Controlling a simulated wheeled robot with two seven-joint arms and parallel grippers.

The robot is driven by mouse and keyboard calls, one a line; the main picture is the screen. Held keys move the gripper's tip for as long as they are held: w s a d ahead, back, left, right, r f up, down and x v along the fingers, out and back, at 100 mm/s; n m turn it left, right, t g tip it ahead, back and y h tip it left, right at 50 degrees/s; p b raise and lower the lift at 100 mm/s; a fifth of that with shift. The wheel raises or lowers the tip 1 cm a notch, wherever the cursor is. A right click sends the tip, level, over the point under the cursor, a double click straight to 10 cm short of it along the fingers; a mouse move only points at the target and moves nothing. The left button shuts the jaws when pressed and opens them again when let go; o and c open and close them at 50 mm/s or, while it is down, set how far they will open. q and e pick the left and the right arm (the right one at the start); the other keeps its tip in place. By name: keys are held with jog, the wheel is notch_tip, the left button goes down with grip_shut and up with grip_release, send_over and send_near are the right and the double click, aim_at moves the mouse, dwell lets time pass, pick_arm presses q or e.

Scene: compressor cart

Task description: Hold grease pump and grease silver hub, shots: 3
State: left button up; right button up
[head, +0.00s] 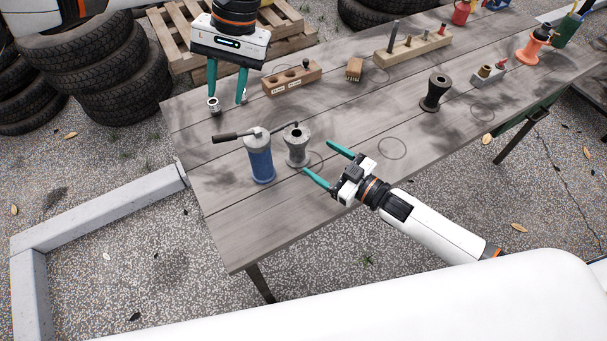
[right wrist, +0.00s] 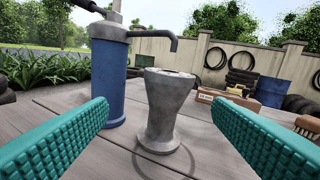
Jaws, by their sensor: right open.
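The grease pump (head: 258,162) is a blue cylinder with a grey head, a dark lever pointing left and a thin spout pointing right. It stands upright on the table. The silver hub (head: 297,148), a waisted grey spool, stands upright just right of it. In the right wrist view the pump (right wrist: 108,88) is left of the hub (right wrist: 163,112), and its spout tip appears above the hub's top. My right gripper (head: 316,157) is open and empty, fingers pointing at the hub, apart from it. My left gripper (head: 228,101) is open and empty, pointing down beyond the pump.
A wooden block with holes (head: 292,79), a brush (head: 354,69) and a wooden rack (head: 412,47) stand along the far side. A black hub (head: 434,93), a small grey block (head: 490,75) and an orange hub (head: 535,45) are farther right. The table's near right is clear.

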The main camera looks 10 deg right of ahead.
jog(key=y, duration=0.2)
send_near(269, 158)
jog(key=shift+w+r+g, duration=0.35)
jog(key=shift+w+g, duration=0.05)
jog(key=shift+a, duration=0.3)
jog(key=x, duration=1.1)
jog(key=shift+w+a+f, duration=0.1)
jog(key=shift+w+a, duration=0.1)
jog(key=shift+w, duration=0.05)
